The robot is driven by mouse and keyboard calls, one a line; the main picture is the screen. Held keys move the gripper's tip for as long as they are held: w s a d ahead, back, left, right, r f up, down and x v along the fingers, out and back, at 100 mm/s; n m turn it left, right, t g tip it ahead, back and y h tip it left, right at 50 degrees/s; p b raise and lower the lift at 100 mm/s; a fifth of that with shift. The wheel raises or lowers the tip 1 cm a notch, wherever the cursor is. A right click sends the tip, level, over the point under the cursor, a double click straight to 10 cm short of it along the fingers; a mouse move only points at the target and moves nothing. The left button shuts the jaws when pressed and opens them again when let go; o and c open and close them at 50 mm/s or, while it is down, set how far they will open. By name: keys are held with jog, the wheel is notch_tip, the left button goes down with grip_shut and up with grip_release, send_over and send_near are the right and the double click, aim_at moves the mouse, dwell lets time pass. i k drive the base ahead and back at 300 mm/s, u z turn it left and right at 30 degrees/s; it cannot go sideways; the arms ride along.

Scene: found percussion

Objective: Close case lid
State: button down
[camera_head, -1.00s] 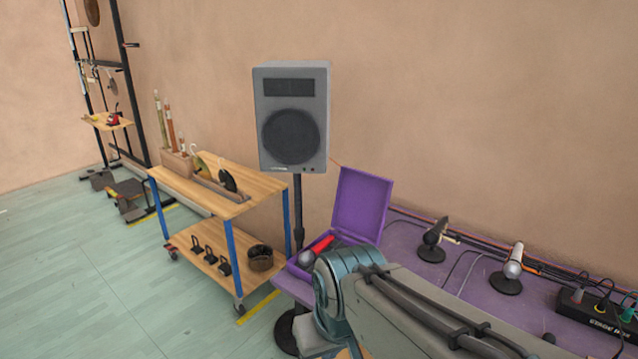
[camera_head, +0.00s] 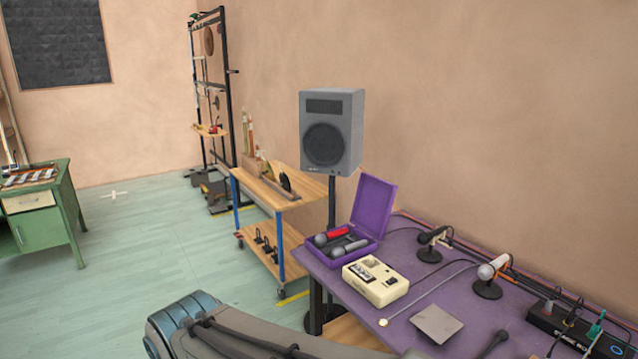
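The purple case (camera_head: 336,257) stands at the far left corner of the purple table. Its lid (camera_head: 373,208) is open and stands up, tilted slightly back at the right side of the case. Inside lie a microphone with a red body (camera_head: 336,233) and dark grey microphones (camera_head: 349,247). My arm crosses the bottom of the picture, left of and in front of the table. My gripper is out of view.
A cream cassette recorder (camera_head: 376,281) sits right in front of the case. Microphones on stands (camera_head: 487,277), a flat grey plate (camera_head: 437,325) and a black box (camera_head: 575,328) share the purple table (camera_head: 405,258). A speaker (camera_head: 331,131) on a pole stands behind. Open floor lies left.

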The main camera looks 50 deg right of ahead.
aim_at(373, 198)
jog(key=z, duration=0.2)
jog(key=i, duration=1.05)
jog(key=z, duration=0.65)
jog(key=i, duration=1.4)
jog(key=z, duration=1.7)
jog(key=i, duration=0.85)
jog(key=z, duration=0.9)
